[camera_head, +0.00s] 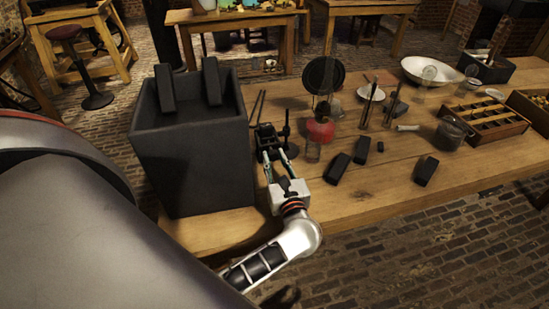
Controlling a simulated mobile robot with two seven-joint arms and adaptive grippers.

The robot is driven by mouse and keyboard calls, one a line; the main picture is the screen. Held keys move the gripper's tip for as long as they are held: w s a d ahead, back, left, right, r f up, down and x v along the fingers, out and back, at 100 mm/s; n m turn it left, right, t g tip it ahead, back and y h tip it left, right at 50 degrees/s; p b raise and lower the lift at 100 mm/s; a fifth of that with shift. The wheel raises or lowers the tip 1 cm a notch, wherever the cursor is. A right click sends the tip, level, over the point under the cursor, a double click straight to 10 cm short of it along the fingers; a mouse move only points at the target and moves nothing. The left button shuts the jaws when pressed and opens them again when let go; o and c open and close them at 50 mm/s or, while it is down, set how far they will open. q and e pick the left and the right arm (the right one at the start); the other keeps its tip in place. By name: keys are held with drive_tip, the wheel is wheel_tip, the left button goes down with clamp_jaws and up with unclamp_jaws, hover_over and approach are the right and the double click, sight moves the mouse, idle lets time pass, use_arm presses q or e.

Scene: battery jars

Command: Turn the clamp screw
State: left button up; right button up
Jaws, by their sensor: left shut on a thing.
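A small black clamp (266,136) stands on the wooden table, just right of the large dark box. My left gripper (272,157) reaches it from the front, with its two slim fingers pointing away from me at the clamp's near side. The fingers are shut on the clamp screw; the screw is small, dark and mostly hidden between the fingertips, so its angle cannot be told. My right gripper is not in view.
A dark box (192,150) with black plates sticking out stands close left of the gripper. Right of it are a red round object (321,131), glass jars, several black blocks (337,169) and a wooden compartment tray (497,126).

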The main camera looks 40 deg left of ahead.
use_arm(q)
drive_tip(key=m+p, duration=0.2)
drive_tip(key=m, duration=0.3)
drive_tip(key=shift+p, duration=0.35)
drive_tip(key=shift+m, duration=0.3)
drive_tip(key=o, duration=1.1)
drive_tip(key=shift+v, duration=3.8)
